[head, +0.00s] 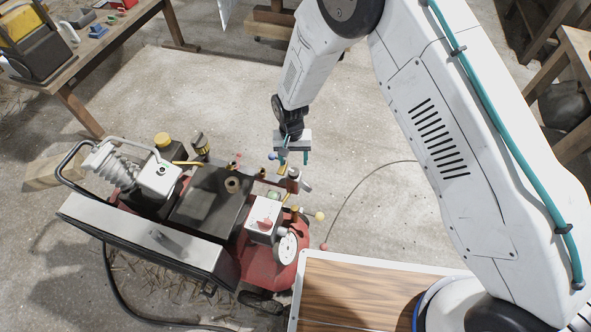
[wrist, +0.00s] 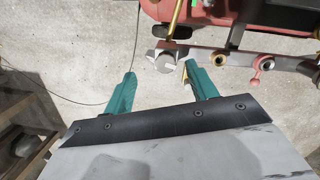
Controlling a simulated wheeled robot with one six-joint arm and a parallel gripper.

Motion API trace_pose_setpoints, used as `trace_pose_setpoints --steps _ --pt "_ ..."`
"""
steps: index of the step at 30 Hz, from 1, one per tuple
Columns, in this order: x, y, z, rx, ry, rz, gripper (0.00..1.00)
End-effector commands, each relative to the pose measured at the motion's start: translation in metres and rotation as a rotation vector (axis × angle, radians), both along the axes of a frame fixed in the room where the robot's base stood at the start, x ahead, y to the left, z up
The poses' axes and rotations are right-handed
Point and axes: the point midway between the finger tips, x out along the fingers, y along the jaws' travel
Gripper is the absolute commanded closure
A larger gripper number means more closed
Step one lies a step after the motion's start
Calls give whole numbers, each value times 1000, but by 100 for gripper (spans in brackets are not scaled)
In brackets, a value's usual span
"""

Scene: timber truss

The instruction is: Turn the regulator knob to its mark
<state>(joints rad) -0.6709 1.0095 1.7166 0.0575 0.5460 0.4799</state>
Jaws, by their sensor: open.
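The regulator knob (wrist: 164,62) is a small grey round part with pale lugs at the left end of a grey manifold bar (wrist: 207,57) in the wrist view. In the head view a small grey part (head: 295,173), seemingly the knob, shows just below my gripper (head: 294,158). My gripper's two teal fingers also show in the wrist view (wrist: 160,73). They are apart with nothing held, and the knob lies between and just beyond their tips. The right fingertip is close to the knob; I cannot tell if it touches. The knob's mark cannot be made out.
The manifold belongs to a red compressor (head: 283,250) with a white-faced gauge (head: 287,248). A red lever (wrist: 266,65) and brass fittings sit along the bar to the right. A wood-topped surface (head: 350,290) stands in front. A workbench (head: 85,45) is at the upper left; concrete floor lies open behind.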

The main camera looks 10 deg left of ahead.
Motion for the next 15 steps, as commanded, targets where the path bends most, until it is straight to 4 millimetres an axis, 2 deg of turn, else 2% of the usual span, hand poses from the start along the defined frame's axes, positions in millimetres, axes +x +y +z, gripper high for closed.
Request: trace_pose_setpoints --steps 2,8,15 --pt "2 -6 -10 17 -52 39 43" --pt "16 2 -18 61 -120 62 43" --pt "16 2 -56 60 -118 61 43"
